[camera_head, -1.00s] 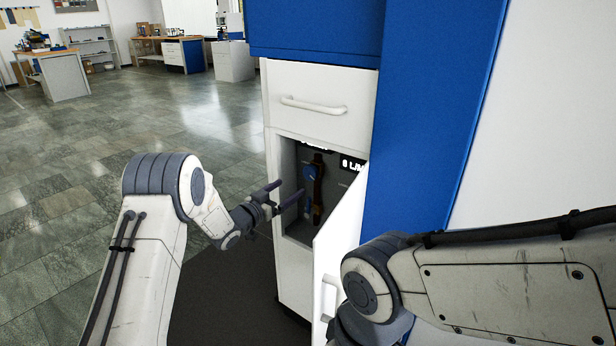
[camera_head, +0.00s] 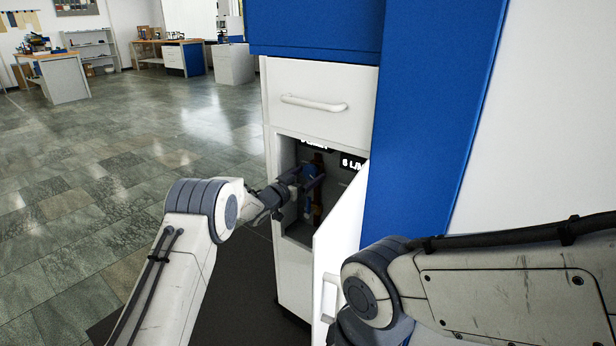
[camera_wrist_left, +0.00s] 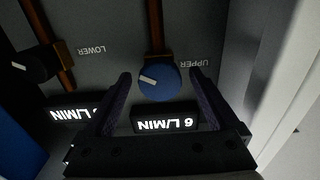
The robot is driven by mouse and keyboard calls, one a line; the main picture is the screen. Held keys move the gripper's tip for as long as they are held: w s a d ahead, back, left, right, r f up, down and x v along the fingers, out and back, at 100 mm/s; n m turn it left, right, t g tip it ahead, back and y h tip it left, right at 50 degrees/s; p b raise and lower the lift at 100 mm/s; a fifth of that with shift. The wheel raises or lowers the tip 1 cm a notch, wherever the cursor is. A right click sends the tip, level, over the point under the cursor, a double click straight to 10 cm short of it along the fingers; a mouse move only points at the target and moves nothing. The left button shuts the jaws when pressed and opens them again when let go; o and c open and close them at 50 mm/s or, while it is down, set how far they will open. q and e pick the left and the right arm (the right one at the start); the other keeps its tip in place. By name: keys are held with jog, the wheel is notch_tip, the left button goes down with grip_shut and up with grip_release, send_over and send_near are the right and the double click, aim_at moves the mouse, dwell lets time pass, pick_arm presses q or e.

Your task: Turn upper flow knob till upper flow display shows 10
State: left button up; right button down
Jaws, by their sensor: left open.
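The blue upper flow knob (camera_wrist_left: 160,83) with a white pointer mark is on the grey panel by the word UPPER. The upper flow display (camera_wrist_left: 166,122) reads 6 L/MIN, upside down in the left wrist view. My left gripper (camera_wrist_left: 161,77) is open, one finger on each side of the blue knob, with gaps on both sides. In the head view my left gripper (camera_head: 311,186) reaches into the cabinet opening and partly hides the knob. My right arm (camera_head: 480,290) is at the right; its gripper is not visible.
The black lower knob (camera_wrist_left: 33,65) and the partly hidden lower display (camera_wrist_left: 68,113) are beside the upper ones. The white cabinet door (camera_head: 340,228) stands open on the right of the opening. A closed drawer (camera_head: 320,103) is above. Floor on the left is clear.

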pick_arm(q)
jog(key=c, duration=1.3)
jog(key=shift+n+p, duration=1.3)
jog(key=shift+p, duration=0.05)
jog(key=shift+c, duration=0.2)
jog(key=n+p, duration=0.2)
jog(key=n, duration=0.1)
jog(key=shift+s+n, duration=0.1)
jog(key=shift+n, duration=0.2)
jog(key=n+p, duration=0.2)
jog(key=n, duration=0.2)
jog(key=shift+n, duration=0.3)
jog(key=shift+d+n+p, duration=0.1)
jog(key=shift+n+p, duration=0.75)
jog(key=shift+n, duration=1.65)
jog(key=shift+f, duration=0.1)
jog(key=o, duration=1.3)
